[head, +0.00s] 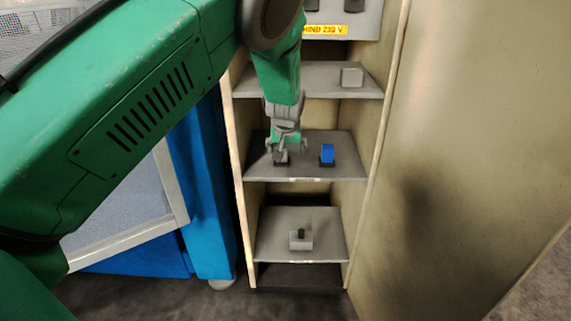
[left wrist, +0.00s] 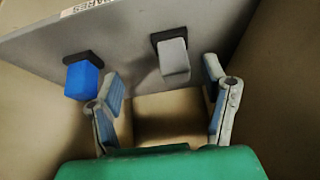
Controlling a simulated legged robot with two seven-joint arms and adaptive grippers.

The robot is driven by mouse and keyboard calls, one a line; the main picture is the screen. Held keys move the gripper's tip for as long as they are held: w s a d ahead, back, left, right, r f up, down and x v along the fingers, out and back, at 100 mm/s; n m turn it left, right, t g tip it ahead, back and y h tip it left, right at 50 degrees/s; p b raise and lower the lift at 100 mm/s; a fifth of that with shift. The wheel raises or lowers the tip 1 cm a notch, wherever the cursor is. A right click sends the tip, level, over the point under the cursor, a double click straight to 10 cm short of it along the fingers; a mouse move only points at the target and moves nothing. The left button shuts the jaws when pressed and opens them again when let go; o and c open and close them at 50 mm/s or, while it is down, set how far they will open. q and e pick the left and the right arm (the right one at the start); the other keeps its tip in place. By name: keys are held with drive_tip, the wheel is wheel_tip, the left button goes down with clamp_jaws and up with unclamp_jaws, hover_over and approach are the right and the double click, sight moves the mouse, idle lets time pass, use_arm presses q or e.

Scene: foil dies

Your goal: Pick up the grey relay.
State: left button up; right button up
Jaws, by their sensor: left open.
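The grey relay (left wrist: 174,57) is a small grey block on a dark base on the middle shelf (head: 305,172). In the head view my left gripper (head: 282,152) hides most of it, and mainly its dark base (head: 281,160) shows. My left gripper also shows in the left wrist view (left wrist: 161,72), open and empty, with its fingers spread to either side of the relay's line. The relay is just past the fingertips, and I see no contact. The right gripper is in neither view.
A blue relay (head: 327,152) on a dark base stands right of the grey one. The shelf above holds a grey block (head: 351,77). The lower shelf holds a grey block with a black top (head: 300,240). Cabinet walls close in both sides.

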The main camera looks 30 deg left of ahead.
sight(286, 161)
use_arm(q)
drive_tip(key=shift+w+a+f, duration=0.2)
drive_tip(key=shift+a+f, duration=0.1)
drive_tip(key=shift+f, duration=0.3)
drive_tip(key=w+a+f, duration=0.1)
drive_tip(key=w+a+f+b, duration=0.1)
drive_tip(key=f, duration=0.1)
drive_tip(key=a+f+b, duration=0.1)
drive_tip(key=a+f, duration=0.1)
drive_tip(key=shift+w+f, duration=0.1)
drive_tip(key=shift+w, duration=0.3)
drive_tip(key=shift+w+d, duration=0.1)
drive_tip(key=shift+d, duration=0.05)
drive_tip(key=shift+d+r, duration=0.2)
drive_tip(key=shift+d, duration=0.4)
drive_tip(key=shift+c, duration=1.2)
drive_tip(key=c, duration=0.6)
drive_tip(key=shift+a, duration=0.2)
drive_tip(key=c, duration=0.4)
drive_tip(key=shift+a+f, duration=0.15)
drive_tip(key=shift+a, duration=0.15)
drive_tip(key=shift+c, duration=0.2)
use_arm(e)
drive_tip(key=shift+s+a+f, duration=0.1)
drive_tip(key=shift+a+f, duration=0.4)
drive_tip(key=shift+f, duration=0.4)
